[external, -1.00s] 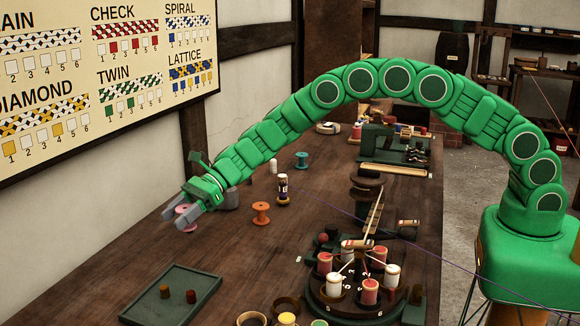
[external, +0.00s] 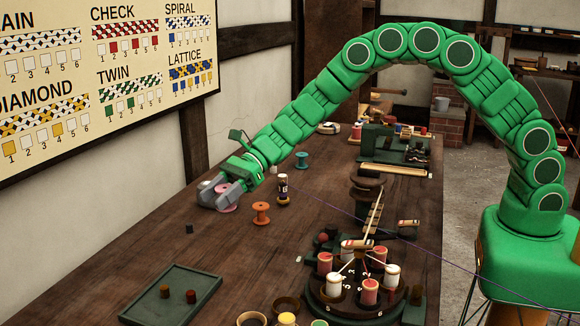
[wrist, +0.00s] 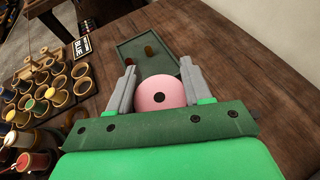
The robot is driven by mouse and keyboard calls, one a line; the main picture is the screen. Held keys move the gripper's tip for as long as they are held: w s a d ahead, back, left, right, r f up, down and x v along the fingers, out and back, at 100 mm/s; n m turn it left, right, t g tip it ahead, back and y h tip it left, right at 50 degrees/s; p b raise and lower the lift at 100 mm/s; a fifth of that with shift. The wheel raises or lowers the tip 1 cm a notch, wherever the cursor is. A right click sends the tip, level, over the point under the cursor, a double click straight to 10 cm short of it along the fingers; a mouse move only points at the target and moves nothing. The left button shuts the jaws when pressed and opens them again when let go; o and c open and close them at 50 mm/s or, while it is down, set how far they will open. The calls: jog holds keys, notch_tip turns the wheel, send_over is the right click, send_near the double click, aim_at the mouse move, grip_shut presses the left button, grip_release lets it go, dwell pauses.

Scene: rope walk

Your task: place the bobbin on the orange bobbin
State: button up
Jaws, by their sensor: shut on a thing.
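A pink bobbin (external: 229,205) is between the fingers of my gripper (external: 213,202), which is shut on it. In the wrist view the pink bobbin's round end with a dark hole (wrist: 160,92) shows between the two grey fingers. The orange bobbin (external: 261,214) stands upright on the bench, a little right of and nearer than my gripper, apart from it in the picture. The orange bobbin cannot be made out in the wrist view. My fingers partly hide the pink bobbin in the external view; its exact height above the bench is hard to tell.
A dark-and-white bobbin (external: 283,190) stands close right of the orange one; a teal bobbin (external: 302,160) is farther back. A small dark block (external: 189,229) lies nearer. A green tray (external: 205,283) is at front left; a round bobbin stand (external: 345,303) is at front right.

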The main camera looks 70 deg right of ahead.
jog(key=s+d+r, duration=0.3)
jog(key=s+d, duration=0.4)
jog(key=d, duration=0.3)
jog(key=s+d+r, duration=0.3)
jog(key=s+d, duration=0.5)
jog(key=d, duration=0.1)
send_over(255, 208)
jog(key=s, duration=0.2)
jog(key=shift+m+t, duration=0.3)
jog(key=f, duration=0.8)
jog(key=shift+w+d+f, duration=0.1)
jog(key=shift+w+f, duration=0.15)
jog(key=shift+f, duration=0.05)
jog(key=shift+w+f, duration=0.75)
jog(key=shift+f, duration=1.6)
jog(key=shift+f, duration=0.1)
jog(key=o, duration=1)
